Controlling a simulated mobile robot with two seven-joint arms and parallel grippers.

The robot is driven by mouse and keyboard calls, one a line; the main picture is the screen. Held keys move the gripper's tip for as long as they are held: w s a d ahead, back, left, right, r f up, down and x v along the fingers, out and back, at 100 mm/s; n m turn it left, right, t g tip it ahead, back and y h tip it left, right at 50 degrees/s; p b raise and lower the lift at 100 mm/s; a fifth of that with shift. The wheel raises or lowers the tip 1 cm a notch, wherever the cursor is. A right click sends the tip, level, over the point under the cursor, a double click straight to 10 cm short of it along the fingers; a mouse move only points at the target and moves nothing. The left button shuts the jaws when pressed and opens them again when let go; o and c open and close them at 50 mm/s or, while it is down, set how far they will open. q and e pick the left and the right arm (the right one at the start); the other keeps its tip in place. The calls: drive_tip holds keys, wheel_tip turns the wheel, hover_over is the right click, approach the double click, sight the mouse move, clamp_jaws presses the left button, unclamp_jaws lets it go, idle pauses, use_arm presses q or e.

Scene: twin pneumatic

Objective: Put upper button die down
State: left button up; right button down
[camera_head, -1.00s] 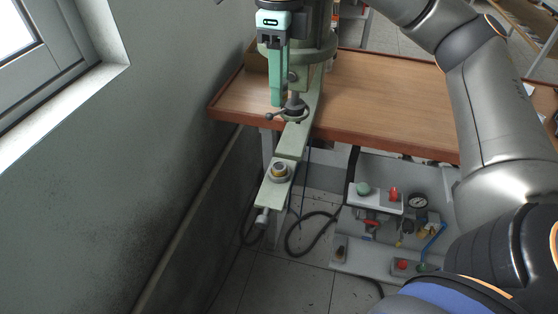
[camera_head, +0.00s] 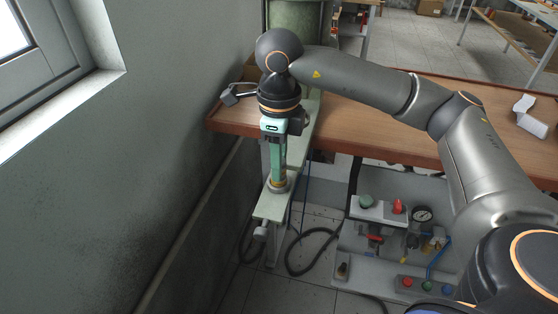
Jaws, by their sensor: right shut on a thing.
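My right gripper (camera_head: 278,178) points straight down over the light green arm of the press (camera_head: 268,208). Its fingers are shut on a small brass-coloured piece, seemingly the upper button die (camera_head: 279,181), low at the round grey seat (camera_head: 277,187) near the arm's front end. The fingers hide much of the piece, and I cannot tell whether it touches the seat. My right wrist hides the middle of the press. My left gripper is not in view.
A wooden table (camera_head: 355,128) stands behind, with a white object (camera_head: 530,115) at its right. A grey wall and window are close at left. A control panel with green and red buttons (camera_head: 398,206), a gauge (camera_head: 423,215) and hoses is below right.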

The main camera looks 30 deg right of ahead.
drive_tip(key=c, duration=1.1)
unclamp_jaws()
drive_tip(key=shift+f, duration=0.15)
drive_tip(key=o, duration=0.5)
drive_tip(key=shift+r, duration=0.25)
wheel_tip(320, 180, up, 12)
drive_tip(key=shift+f+p, duration=0.1)
drive_tip(key=shift+p, duration=1)
